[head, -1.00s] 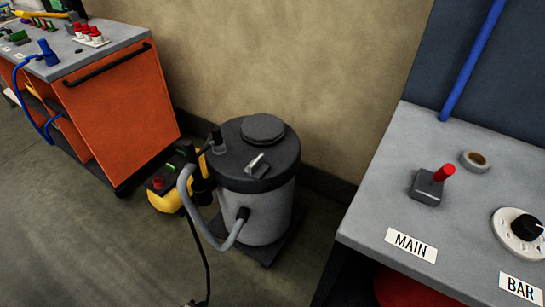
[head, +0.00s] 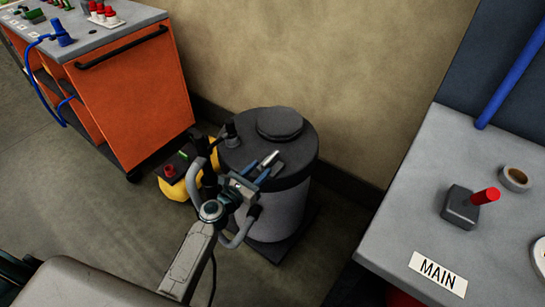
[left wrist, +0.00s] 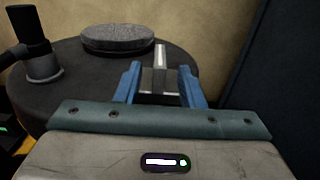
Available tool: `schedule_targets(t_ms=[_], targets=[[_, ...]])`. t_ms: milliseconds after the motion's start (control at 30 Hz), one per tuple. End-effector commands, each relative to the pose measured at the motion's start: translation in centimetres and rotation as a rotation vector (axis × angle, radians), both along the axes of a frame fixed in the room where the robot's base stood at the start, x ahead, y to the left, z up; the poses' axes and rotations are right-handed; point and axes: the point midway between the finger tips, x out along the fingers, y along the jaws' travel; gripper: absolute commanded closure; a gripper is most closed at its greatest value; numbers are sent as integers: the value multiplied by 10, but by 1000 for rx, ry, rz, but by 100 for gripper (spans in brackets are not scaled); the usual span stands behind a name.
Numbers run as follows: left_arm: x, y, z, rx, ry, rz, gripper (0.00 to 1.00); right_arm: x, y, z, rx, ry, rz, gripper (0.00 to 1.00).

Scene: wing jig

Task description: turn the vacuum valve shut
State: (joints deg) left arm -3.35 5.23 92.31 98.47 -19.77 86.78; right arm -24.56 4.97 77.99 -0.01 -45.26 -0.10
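The vacuum valve is a small block with a silver lever (head: 269,158) on the dark lid of the grey vacuum tank (head: 280,214). In the left wrist view the lever (left wrist: 160,57) stands straight ahead, in line with the gap between my fingers. My left gripper (head: 258,171) is over the lid, close to the valve. Its two blue fingers are open (left wrist: 160,88), one to each side of the lever and valve block. I cannot tell whether either finger touches them. The gripper partly hides the valve block in the head view. My right gripper is not in view.
A round cap (head: 280,122) and a hose fitting (head: 231,135) rise from the lid. A grey hose (head: 238,237) and a yellow pump (head: 175,186) are beside the tank. An orange cart (head: 140,100) stands left; a bench with a MAIN label (head: 437,274) stands right.

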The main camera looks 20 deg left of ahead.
Motion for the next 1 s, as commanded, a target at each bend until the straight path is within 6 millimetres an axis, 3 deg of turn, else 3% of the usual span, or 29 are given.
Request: schedule_targets(t_ms=[100,333,733,767,933,1000], targets=[[23,-9,2,0,-1,0,65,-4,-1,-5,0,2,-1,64],[53,-20,0,3,-1,0,65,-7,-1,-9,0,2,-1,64],[62,-23,-1,4,1,0,65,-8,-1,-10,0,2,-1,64],[62,-23,-1,4,1,0,66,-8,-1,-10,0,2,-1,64],[61,-23,-1,4,1,0,100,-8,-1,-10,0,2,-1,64],[61,-23,-1,4,1,0,100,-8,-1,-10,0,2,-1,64]])
